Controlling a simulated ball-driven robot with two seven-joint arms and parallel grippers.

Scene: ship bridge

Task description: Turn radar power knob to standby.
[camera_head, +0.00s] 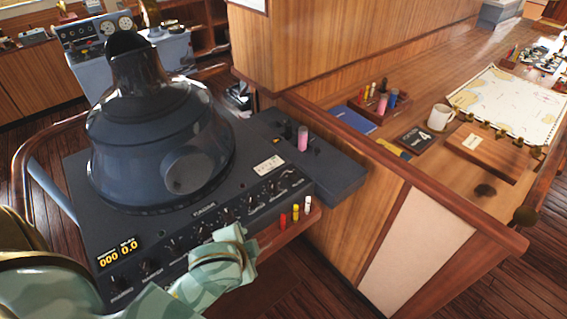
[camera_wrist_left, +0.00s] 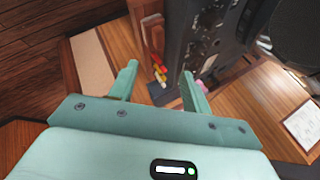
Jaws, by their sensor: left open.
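The dark radar console (camera_head: 110,240) fills the lower left of the head view, with a domed hood (camera_head: 150,130) on top. A row of black control knobs (camera_head: 226,214) runs along its front panel; labels are too small to tell which is the power knob. My left gripper (camera_wrist_left: 160,82) is open and empty in the wrist view, its fingers apart. The console's knob face (camera_wrist_left: 205,42) stands beyond and right of the fingertips, not between them. In the head view my green left wrist covers part of the panel's front. My right gripper is not in view.
Red, yellow and white pegs (camera_head: 296,211) stand on a small wooden shelf at the panel's right end. A wooden chart table (camera_head: 395,180) to the right bears a mug (camera_head: 440,117), a chart (camera_head: 510,103) and marker pens. A wooden rail (camera_head: 25,160) curves around the console's left.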

